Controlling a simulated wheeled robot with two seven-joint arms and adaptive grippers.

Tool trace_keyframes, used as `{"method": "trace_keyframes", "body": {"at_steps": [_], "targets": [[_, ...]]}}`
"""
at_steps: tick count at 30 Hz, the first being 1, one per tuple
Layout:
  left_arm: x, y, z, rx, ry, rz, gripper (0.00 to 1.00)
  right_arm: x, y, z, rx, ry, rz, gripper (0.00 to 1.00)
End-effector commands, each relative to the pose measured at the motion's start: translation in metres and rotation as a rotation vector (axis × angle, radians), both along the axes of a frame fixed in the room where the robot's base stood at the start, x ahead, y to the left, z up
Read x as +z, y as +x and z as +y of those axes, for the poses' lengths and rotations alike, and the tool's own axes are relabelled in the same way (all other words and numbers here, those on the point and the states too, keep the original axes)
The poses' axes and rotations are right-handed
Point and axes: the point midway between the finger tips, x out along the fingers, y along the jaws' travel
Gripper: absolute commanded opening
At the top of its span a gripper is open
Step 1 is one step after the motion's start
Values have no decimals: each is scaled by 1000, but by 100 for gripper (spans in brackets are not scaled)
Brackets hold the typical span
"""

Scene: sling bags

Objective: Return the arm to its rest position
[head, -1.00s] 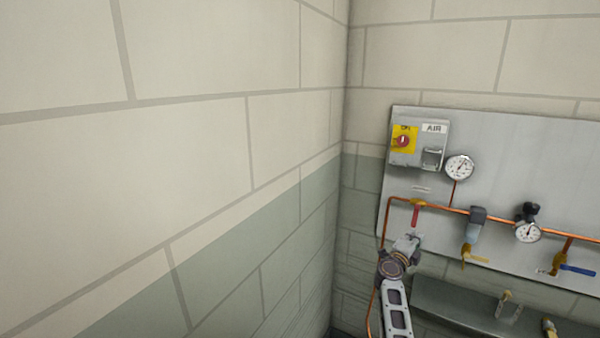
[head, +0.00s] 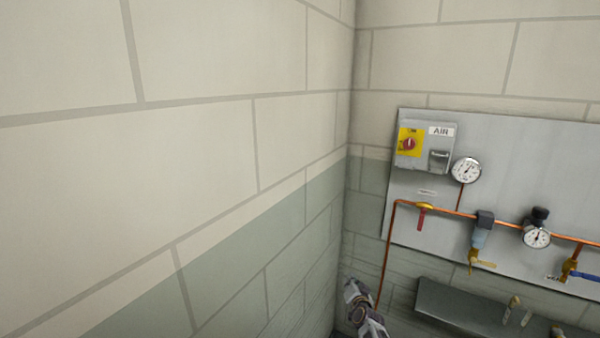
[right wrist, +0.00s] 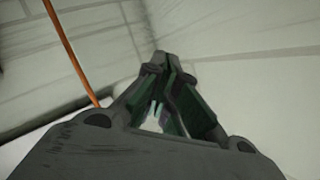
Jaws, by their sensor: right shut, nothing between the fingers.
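My right gripper (head: 352,288) shows at the bottom of the head view, low in front of the wall corner and left of the copper pipe's lower end. In the right wrist view its fingers (right wrist: 160,62) meet at the tips, shut with nothing between them. Only the gripper and the wrist end of my right arm show; the rest is cut off by the frame's lower edge. My left gripper is in neither view.
A grey air panel (head: 490,140) hangs on the back wall, with an isolator box (head: 425,140), gauges, valves and a copper pipe (head: 386,255). A dark shelf (head: 450,305) sits below it. The block wall (head: 180,150) at left is bare.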

Motion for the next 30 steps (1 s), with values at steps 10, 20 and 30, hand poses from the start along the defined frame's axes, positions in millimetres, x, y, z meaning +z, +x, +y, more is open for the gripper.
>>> {"method": "trace_keyframes", "body": {"at_steps": [10, 20, 30], "targets": [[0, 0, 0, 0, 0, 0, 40, -142, -79, 21, 169, -228, 265, 0], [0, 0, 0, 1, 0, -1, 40, -257, -180, 17, 304, -402, 475, 0], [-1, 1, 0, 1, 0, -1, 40, -354, -303, 0, 426, -534, 656, 0]]}}
